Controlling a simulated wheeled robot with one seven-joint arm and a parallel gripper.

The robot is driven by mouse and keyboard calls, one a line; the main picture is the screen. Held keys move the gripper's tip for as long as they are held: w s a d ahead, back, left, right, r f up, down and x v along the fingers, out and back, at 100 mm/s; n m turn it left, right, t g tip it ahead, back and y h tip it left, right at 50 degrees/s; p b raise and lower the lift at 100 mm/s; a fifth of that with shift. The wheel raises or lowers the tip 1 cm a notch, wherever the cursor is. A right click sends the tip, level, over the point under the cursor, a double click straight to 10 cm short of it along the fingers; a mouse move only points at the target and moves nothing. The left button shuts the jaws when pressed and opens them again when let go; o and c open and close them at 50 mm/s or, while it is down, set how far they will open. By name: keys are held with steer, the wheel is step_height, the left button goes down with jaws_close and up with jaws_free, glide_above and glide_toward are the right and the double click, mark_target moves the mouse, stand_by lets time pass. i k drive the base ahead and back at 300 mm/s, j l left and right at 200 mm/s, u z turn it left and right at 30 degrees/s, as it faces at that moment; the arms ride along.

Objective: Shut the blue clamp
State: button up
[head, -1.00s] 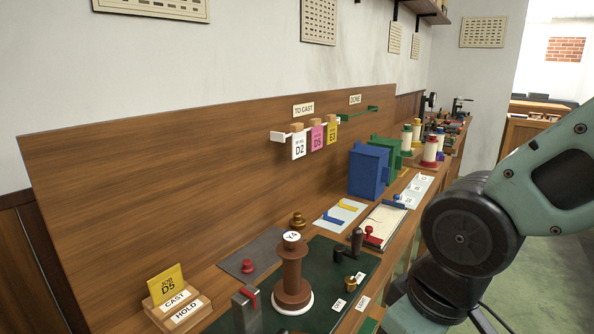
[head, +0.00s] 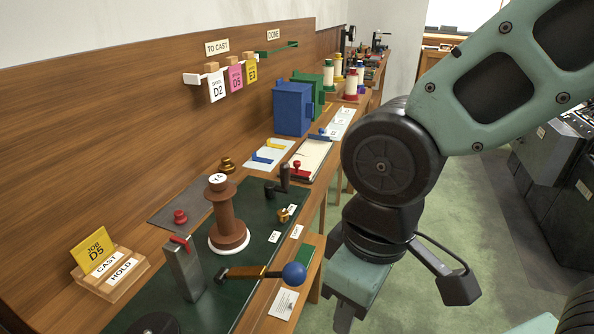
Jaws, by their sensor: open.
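Two small blue pieces are in the head view, and I cannot tell for sure which is the blue clamp. One blue piece (head: 318,136) lies at the far end of a pale tray (head: 316,153), just right of the blue box. The other blue piece (head: 262,159) lies on a light sheet (head: 286,146) beside a yellow piece (head: 275,144). Both are too small to tell whether they are open or shut. My gripper is out of view; only my arm shows, at the right of the bench.
A blue box (head: 293,108) and a green box stand behind the sheet. A brown spool (head: 228,222), a grey post (head: 183,268) and a lever with a blue ball (head: 294,273) occupy the near bench. A red-knobbed piece (head: 296,169) sits on the tray. Green floor lies right of the bench.

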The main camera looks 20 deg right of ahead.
mark_target(321, 131)
steer(key=u, duration=0.4)
steer(key=i+l+u, duration=0.4)
steer(key=l, duration=0.2)
steer(key=l+u, duration=0.2)
steer(key=i+l, duration=0.05)
steer(key=l, duration=0.05)
